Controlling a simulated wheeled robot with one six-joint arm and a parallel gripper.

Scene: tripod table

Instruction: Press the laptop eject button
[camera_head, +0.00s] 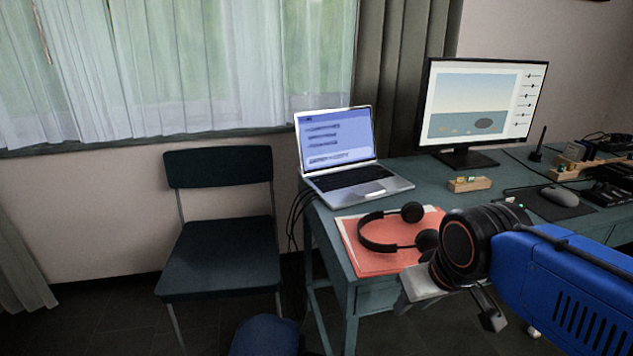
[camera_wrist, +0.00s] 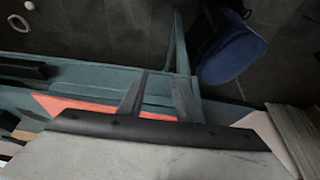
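The open silver laptop (camera_head: 346,160) stands at the back left of the desk in the head view. Its screen is lit with a blue-and-white page, and its keyboard faces the front. The eject button is too small to make out. My gripper is at the front right of the desk in the head view, well apart from the laptop and partly hidden by my blue arm. In the wrist view my gripper (camera_wrist: 159,92) shows two dark fingers spread apart with nothing between them. The laptop is not recognisable in the wrist view.
Black headphones (camera_head: 376,235) lie on a red folder (camera_head: 352,259) between laptop and gripper. A monitor (camera_head: 482,103), a wooden block (camera_head: 470,184) and a mouse (camera_head: 559,195) stand to the right. A dark chair (camera_head: 219,255) is left of the desk (camera_head: 425,175).

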